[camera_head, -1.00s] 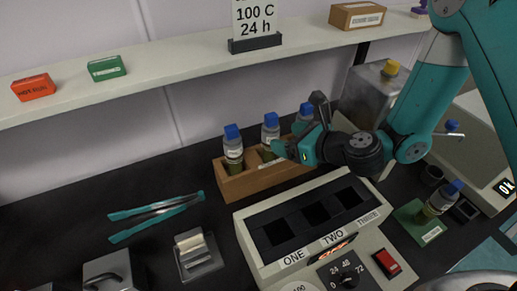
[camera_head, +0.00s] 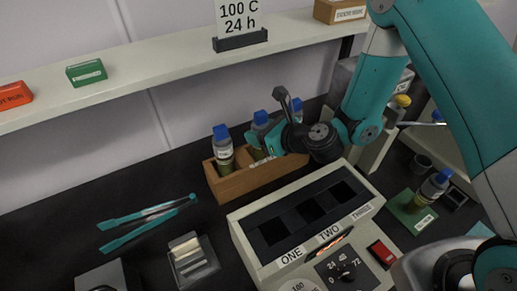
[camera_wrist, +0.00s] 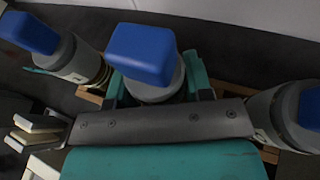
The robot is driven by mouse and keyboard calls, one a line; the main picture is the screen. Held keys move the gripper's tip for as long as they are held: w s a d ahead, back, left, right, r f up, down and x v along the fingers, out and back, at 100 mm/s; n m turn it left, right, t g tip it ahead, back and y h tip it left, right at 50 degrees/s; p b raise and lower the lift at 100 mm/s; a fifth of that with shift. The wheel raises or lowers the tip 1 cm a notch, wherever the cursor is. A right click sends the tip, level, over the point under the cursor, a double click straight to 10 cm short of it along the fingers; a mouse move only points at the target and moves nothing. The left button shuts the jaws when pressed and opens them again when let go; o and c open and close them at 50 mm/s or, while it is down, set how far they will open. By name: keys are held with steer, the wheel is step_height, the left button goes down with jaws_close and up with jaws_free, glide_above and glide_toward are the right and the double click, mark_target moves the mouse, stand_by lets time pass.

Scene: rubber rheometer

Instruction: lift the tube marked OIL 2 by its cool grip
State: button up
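Three blue-capped tubes stand in a wooden rack (camera_head: 238,186): a left tube (camera_head: 223,150), a middle tube (camera_head: 261,118) and a right tube (camera_head: 297,104). No OIL 2 marking is readable on any of them. My gripper (camera_head: 262,143) is at the middle tube and hides much of it in the head view. In the wrist view, the middle tube's cap (camera_wrist: 140,52) and grey collar stand between my two teal fingers, with a narrow gap at each side, so my gripper looks open around it. The tube is upright and appears seated in the rack.
The neighbouring tubes stand close on both sides. A heater block with three wells (camera_head: 308,212) is in front of the rack. Tongs (camera_head: 148,222) lie at left. Another blue-capped tube (camera_head: 430,190) stands on a green mat at right. A shelf (camera_head: 150,80) runs behind.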

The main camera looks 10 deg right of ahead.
steer(key=c, duration=0.5)
steer(key=shift+c, duration=0.2)
steer(key=shift+r, duration=0.15)
